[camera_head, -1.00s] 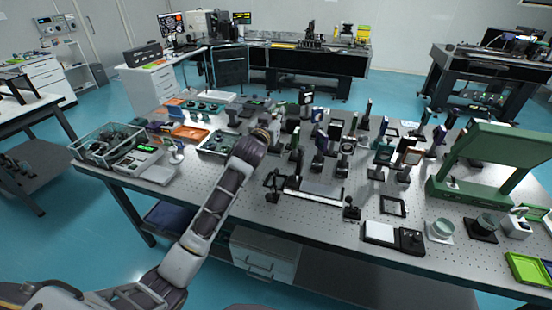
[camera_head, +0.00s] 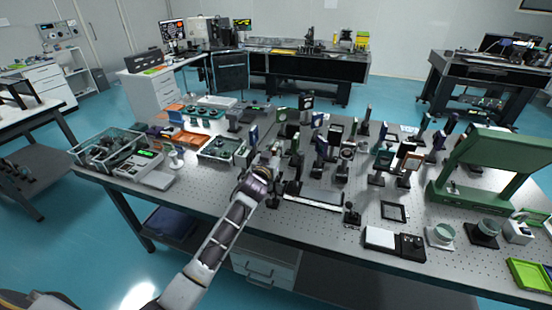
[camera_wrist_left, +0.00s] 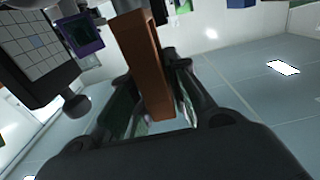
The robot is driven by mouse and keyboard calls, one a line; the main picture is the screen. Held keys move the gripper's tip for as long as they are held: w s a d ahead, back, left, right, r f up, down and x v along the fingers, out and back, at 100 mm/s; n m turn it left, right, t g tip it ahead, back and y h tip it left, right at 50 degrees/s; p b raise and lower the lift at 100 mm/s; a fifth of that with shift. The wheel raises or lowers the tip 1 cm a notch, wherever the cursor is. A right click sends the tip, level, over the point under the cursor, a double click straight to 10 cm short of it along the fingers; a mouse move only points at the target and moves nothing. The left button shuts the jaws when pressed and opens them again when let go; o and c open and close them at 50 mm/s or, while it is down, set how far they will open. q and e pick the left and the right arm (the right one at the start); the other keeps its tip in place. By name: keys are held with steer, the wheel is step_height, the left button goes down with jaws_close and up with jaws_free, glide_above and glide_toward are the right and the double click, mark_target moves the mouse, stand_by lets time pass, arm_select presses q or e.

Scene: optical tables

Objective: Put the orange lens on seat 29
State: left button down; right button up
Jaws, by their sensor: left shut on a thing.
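My left gripper (camera_head: 268,164) is over the near left-middle part of the breadboard table, seen from behind, with the arm partly hiding its fingers. In the left wrist view, an orange-brown slab-like piece (camera_wrist_left: 150,70) stands edge-on between the two fingers of this gripper (camera_wrist_left: 155,108); it looks like the orange lens. The gripper is shut on it. The lens cannot be made out in the head view, where the wrist covers that place. No seat number is readable, so I cannot tell which seat is 29. My right gripper is not in view.
The perforated table (camera_head: 330,226) carries several upright optic mounts close to the gripper's right and beyond it. A green frame (camera_head: 490,165) stands at the right. A glass-walled tray (camera_head: 108,147) is at the left.

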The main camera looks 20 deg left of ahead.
arm_select(q)
step_height(320, 180, down, 2)
steer(key=shift+f, duration=0.8)
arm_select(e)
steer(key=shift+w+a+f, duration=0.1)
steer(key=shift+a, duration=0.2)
